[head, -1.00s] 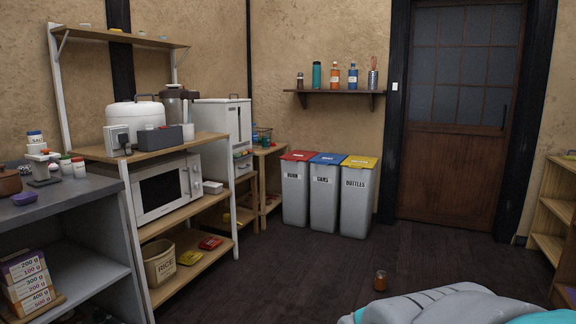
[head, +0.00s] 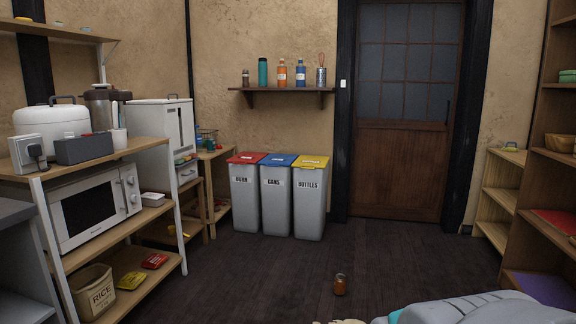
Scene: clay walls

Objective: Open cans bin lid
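The cans bin (head: 277,205) is the middle one of three grey bins against the back wall. Its blue lid (head: 281,161) is shut and its front label reads CANS. The burn bin (head: 245,203) with a red lid stands touching or close on its left. The bottles bin (head: 309,206) with a yellow lid stands on its right. Both of those lids also look shut. My gripper is not in view; only a grey and teal part of my own body shows at the bottom right, well short of the bins.
A small amber jar (head: 340,284) stands on the floor between me and the bins. A shelf rack with a microwave (head: 92,207) lines the left. Wooden shelves (head: 506,187) line the right. A wall shelf (head: 282,91) with bottles hangs above the bins. The middle floor is otherwise clear.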

